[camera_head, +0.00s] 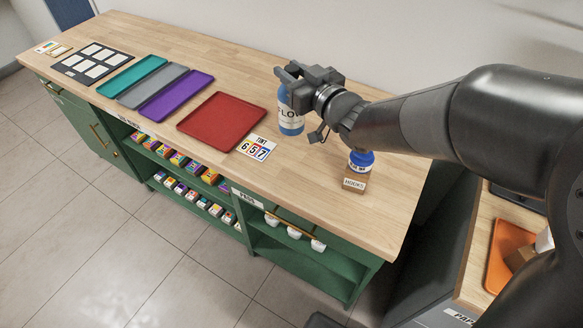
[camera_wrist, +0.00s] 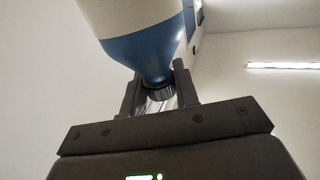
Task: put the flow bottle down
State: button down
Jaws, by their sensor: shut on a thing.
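The flow bottle (camera_head: 291,120) is white and blue, with "FLOW" lettering partly hidden by my gripper. In the head view it is upright, over or on the wooden counter (camera_head: 330,190); I cannot tell whether its base touches the wood. My gripper (camera_head: 291,84) is at the bottle's top, shut on it. In the wrist view the bottle (camera_wrist: 145,45) fills the top middle, and its dark narrow neck sits between the two fingers of my gripper (camera_wrist: 160,95).
A red tray (camera_head: 222,122) lies left of the bottle, with a "TINT 657" card (camera_head: 257,147) in front. A blue-capped bottle (camera_head: 361,160) and a "HOOKS" box (camera_head: 354,182) stand to the right. Purple (camera_head: 175,96), grey (camera_head: 153,85) and teal (camera_head: 132,75) trays lie farther left. Bare wood lies behind the red tray.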

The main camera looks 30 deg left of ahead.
aim_at(291, 127)
jog(key=shift+f, duration=7.95)
jog(key=c, duration=1.1)
grip_release()
jog(key=v, duration=0.7)
jog(key=shift+d, duration=0.25)
